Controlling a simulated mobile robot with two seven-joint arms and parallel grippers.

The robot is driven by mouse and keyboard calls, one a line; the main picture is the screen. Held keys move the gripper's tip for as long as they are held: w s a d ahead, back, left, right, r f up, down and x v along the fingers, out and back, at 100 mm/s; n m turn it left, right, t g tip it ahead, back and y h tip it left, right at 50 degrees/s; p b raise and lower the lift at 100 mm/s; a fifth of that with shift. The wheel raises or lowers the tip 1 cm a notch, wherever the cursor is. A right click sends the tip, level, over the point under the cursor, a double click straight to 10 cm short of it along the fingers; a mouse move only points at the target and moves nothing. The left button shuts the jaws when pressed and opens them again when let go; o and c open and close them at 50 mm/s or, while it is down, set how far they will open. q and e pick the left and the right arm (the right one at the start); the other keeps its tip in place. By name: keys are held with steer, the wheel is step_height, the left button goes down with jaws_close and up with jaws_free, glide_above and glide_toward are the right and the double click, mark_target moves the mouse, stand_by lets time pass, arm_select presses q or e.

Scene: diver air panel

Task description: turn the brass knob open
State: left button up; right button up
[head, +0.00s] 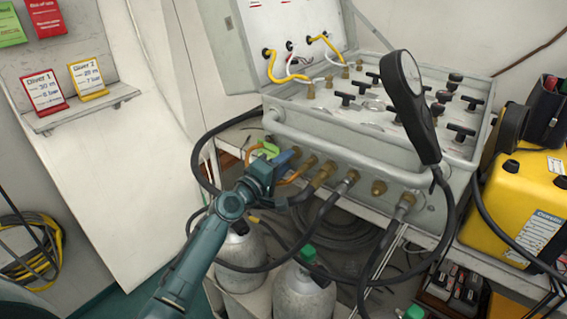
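The grey air panel (350,145) stands open, with a row of brass fittings along its front face. One short brass fitting (379,188) sits alone right of the middle. Others, such as the brass fitting (323,175), carry hoses. I cannot tell for certain which one is the brass knob. My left gripper (282,158) is at the left end of this row, beside the leftmost brass fittings and a green tag (265,150). Its fingertips are small and partly hidden against the panel, so I cannot tell whether they are open or touching anything. My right gripper is not in view.
Black hoses hang and loop below the panel, near my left arm. Grey cylinders (303,292) stand underneath. A yellow case (525,200) is at the right.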

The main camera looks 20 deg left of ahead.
arm_select(q)
steer(key=shift+s, duration=0.1)
steer(key=v, duration=1.3)
